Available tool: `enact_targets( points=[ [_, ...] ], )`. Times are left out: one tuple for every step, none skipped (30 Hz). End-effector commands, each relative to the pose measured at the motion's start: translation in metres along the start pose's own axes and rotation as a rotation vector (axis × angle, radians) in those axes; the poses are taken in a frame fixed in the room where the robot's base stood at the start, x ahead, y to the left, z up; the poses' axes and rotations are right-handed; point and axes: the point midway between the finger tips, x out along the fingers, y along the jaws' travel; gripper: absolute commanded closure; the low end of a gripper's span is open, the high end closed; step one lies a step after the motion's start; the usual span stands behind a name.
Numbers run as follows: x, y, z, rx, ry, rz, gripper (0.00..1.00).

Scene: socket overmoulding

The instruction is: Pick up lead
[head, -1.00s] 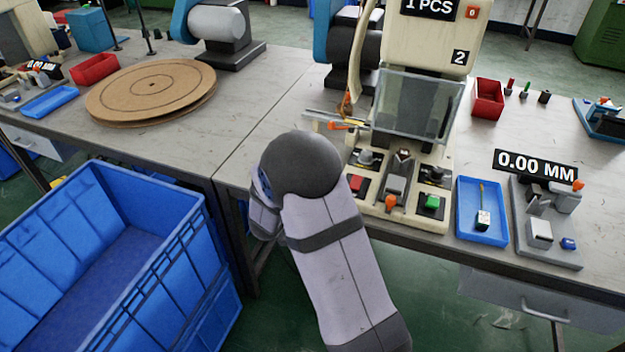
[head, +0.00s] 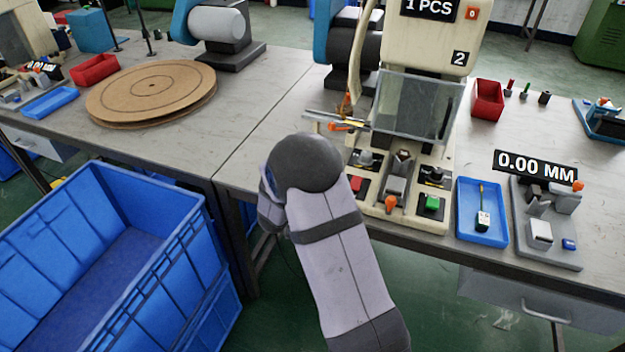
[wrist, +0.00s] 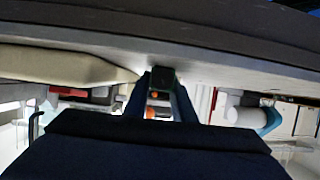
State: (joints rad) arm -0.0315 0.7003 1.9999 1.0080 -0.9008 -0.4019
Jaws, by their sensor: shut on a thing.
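My gripper (wrist: 161,88) shows in the wrist view as two dark fingers shut on a small dark piece with a green edge (wrist: 162,77), seemingly the end of the lead. In the head view my arm hides the gripper and most of what it holds. The wrist is at the bench's front edge, left of the cream press (head: 425,60).
The press has a clear guard (head: 418,105) and a control panel with buttons. Right of it are a blue tray (head: 467,232) holding a small black-and-white part, and a grey gauge fixture (head: 560,255). A large blue crate (head: 95,290) stands lower left. Bare bench lies left of the press.

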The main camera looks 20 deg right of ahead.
Motion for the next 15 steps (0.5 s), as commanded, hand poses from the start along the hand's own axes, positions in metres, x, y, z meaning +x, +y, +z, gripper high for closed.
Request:
enact_targets(
  points=[
    [0.000,0.000,-0.001,0.000,0.001,0.000,0.99],
    [0.000,0.000,-0.001,0.000,0.001,0.000,0.99],
    [0.000,0.000,-0.001,0.000,0.001,0.000,0.99],
    [-0.001,0.000,-0.002,0.001,0.001,0.000,0.99],
    [-0.001,0.000,-0.003,0.001,0.001,0.000,0.99],
    [-0.002,0.000,-0.004,0.001,0.001,0.000,0.99],
    [-0.002,0.000,-0.005,0.001,0.001,0.000,0.99],
    [-0.003,0.000,-0.007,0.001,0.001,0.000,0.99],
    [-0.004,0.000,-0.010,0.001,0.002,0.000,0.99],
    [-0.005,0.000,-0.012,0.002,0.003,0.000,0.99],
    [-0.006,0.000,-0.015,0.002,0.003,0.000,0.99],
    [-0.007,0.000,-0.019,0.003,0.003,0.000,0.99],
    [-0.009,0.000,-0.022,0.002,0.004,-0.001,0.99],
    [-0.010,0.000,-0.026,0.003,0.004,-0.001,0.99],
    [-0.012,0.000,-0.031,0.004,0.003,-0.001,0.99]
  ],
)
